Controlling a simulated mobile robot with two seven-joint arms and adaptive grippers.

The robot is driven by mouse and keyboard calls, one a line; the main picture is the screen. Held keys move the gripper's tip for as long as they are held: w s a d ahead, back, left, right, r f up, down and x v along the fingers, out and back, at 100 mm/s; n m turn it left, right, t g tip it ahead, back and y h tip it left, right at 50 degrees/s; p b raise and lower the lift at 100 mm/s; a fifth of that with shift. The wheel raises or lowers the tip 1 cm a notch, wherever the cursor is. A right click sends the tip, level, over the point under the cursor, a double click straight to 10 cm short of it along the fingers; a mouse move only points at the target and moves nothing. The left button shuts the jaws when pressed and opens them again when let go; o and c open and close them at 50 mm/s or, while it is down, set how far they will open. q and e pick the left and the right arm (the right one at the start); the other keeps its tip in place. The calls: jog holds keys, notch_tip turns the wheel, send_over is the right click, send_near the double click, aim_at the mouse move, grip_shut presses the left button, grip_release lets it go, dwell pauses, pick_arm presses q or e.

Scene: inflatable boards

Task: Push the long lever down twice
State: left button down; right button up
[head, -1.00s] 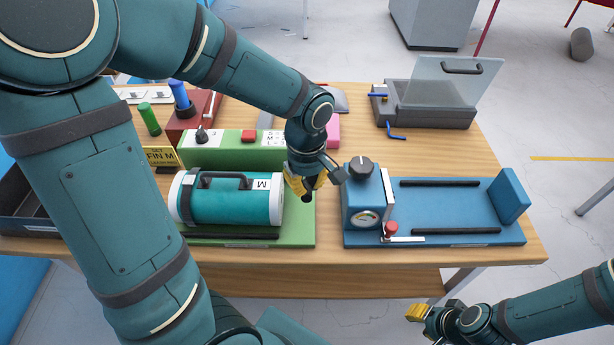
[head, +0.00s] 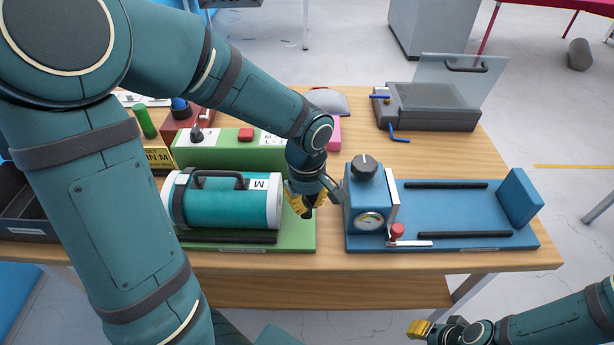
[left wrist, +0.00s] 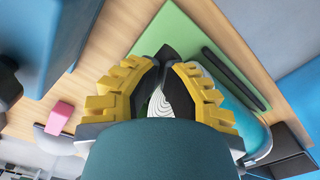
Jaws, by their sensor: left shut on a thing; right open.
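My left gripper (head: 307,208) is low at the right end of the teal cylinder (head: 225,208), over the green base (head: 304,236). It is shut on a small dark piece (left wrist: 165,60), largely hidden by the fingers; I cannot tell what it is. In the left wrist view the fingers point at the green base, with the cylinder's ringed end partly visible between them. No part is clearly marked as the long lever; a bent blue lever (head: 398,136) is on the grey box (head: 430,108). My right gripper (head: 420,328) is open and empty at the lower right, off the table.
A blue station (head: 465,212) with a black knob, a gauge and a red-topped piece (head: 397,231) stands just right of my left gripper. A green panel (head: 220,152) with a red button is behind the cylinder. Bare wood shows between the stations and at the back.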

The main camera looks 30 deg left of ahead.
pick_arm(q)
jog(key=shift+f+b, duration=0.9)
jog(key=shift+f, duration=0.35)
jog(key=shift+f+b, duration=0.35)
jog(key=shift+f, duration=0.4)
jog(key=shift+r, duration=0.2)
notch_tip(320, 180, up, 6)
jog(key=p, duration=0.5)
jog(key=shift+f, duration=0.1)
notch_tip(320, 180, up, 3)
jog(key=shift+p, duration=1.15)
notch_tip(320, 180, up, 5)
jog(key=p, duration=0.3)
jog(key=shift+f+p, duration=0.1)
jog(key=shift+p, duration=0.25)
